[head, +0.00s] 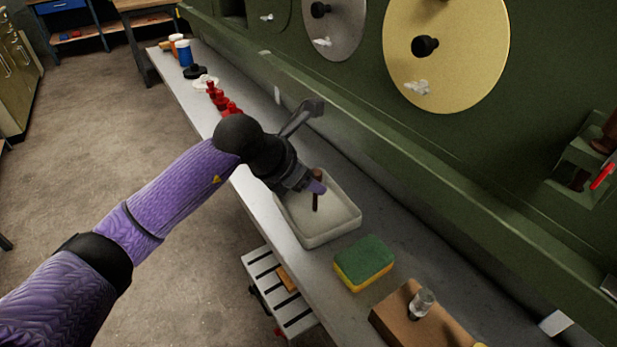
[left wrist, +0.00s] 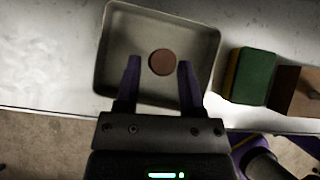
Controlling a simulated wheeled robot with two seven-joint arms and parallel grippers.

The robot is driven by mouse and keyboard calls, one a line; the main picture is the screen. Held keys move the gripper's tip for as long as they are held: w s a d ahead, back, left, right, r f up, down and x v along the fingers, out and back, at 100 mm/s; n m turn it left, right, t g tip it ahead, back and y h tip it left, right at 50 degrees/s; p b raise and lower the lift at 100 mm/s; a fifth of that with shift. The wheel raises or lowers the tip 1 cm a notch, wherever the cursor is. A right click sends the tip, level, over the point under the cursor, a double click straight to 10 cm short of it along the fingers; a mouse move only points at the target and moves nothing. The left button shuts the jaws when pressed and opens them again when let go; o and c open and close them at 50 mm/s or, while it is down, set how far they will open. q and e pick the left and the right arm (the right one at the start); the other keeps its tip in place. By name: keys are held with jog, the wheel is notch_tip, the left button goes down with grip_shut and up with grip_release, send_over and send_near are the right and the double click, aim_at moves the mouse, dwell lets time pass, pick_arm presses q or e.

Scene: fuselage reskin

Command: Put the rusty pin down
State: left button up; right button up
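The rusty pin (head: 316,202) is a brown rod, upright over the floor of a pale shallow tray (head: 335,236). I cannot tell for sure whether its lower end touches the tray. In the left wrist view its round top (left wrist: 162,62) shows between the fingers, with a gap on each side. My left gripper (head: 317,187) is open around the pin, its purple fingers over the tray (left wrist: 214,40). One finger partly covers the pin in the head view. My right gripper is not in view.
A green and yellow sponge (head: 364,262) lies beside the tray, then a brown block (head: 403,318) with a clear-topped piece. Red pieces (head: 222,98) and a blue container (head: 184,53) stand farther along the grey bench. A green panel with discs (head: 455,75) rises behind.

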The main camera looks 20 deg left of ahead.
pick_arm(q)
jog(key=shift+o, duration=0.6)
jog(key=shift+r, duration=0.15)
jog(key=p+v, duration=0.2)
jog(key=v, duration=1)
dwell(0.6)
